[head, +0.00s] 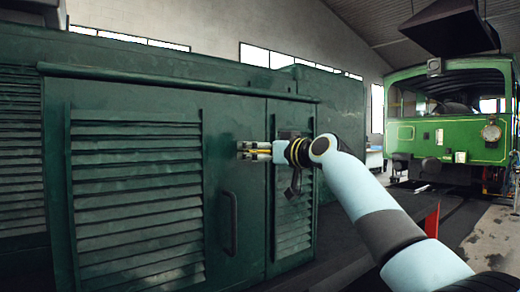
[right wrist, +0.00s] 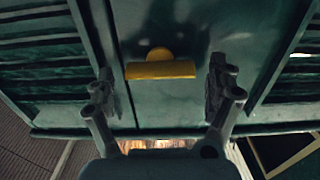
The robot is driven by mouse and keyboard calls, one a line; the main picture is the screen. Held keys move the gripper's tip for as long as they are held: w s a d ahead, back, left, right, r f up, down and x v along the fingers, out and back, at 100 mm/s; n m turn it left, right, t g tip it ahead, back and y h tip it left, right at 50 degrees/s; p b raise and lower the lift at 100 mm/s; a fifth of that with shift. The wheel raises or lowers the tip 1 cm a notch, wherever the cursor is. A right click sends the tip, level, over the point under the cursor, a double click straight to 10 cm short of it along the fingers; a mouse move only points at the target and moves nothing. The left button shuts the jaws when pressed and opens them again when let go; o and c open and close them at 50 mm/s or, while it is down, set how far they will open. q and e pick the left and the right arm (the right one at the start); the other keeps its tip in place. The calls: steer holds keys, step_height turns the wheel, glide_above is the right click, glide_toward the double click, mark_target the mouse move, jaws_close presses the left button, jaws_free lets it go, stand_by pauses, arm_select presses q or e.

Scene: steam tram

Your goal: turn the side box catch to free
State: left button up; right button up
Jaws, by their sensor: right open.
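The side box catch (right wrist: 160,70) is a yellow bar with a rounded hub on the dark green box front. In the right wrist view it lies crosswise between the fingers, with a gap on each side. My right gripper (right wrist: 164,86) is open around it and holds nothing. In the head view the right gripper (head: 243,151) is at the door seam, pointing left, and mostly hides the catch. I cannot tell the catch's turn relative to the box from there. My left gripper is not in view.
The green side box (head: 150,100) has louvred doors and a dark vertical handle (head: 230,222) below left of the gripper. A black lever-like part (head: 293,185) hangs below my wrist. A lighter green tram cab (head: 450,135) stands at the right, beyond open floor.

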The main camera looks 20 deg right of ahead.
steer(key=shift+w+a, duration=0.15)
steer(key=shift+w, duration=0.15)
steer(key=c, duration=1.2)
